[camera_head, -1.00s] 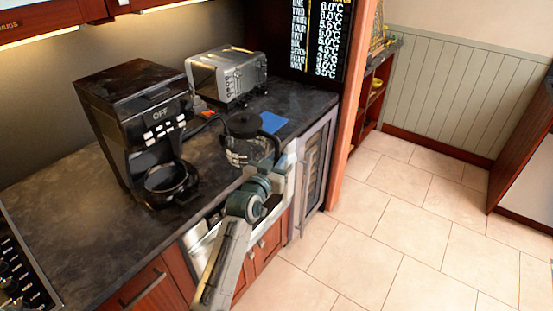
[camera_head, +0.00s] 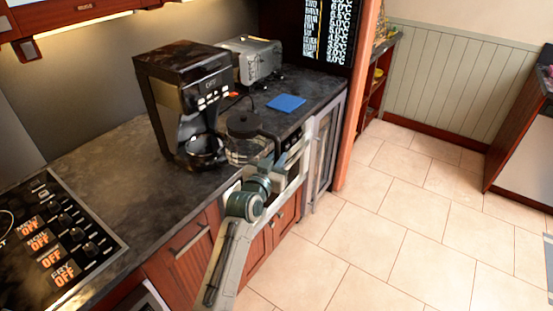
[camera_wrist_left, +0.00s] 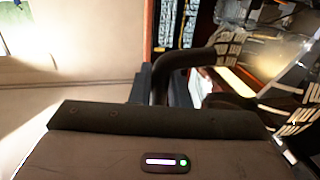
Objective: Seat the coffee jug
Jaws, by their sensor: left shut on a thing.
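The coffee jug (camera_head: 243,151), clear glass with a black lid and dark handle, is in front and to the right of the black coffee maker (camera_head: 168,92). It looks upright, close to the maker's round black lower part (camera_head: 204,152). I cannot tell whether the jug touches the counter. My left gripper (camera_head: 280,158) is shut on the jug's handle, from the right front side. In the left wrist view, the dark handle (camera_wrist_left: 188,58) rises just beyond my gripper, with the glass at the right. My right gripper is not in view.
A silver toaster (camera_head: 252,62) stands behind the maker. A blue mat (camera_head: 286,103) lies on the dark counter (camera_head: 120,175) to the right. A cooktop (camera_head: 58,240) with knobs is at the left. The counter between cooktop and maker is clear. Tiled floor (camera_head: 400,210) lies open at right.

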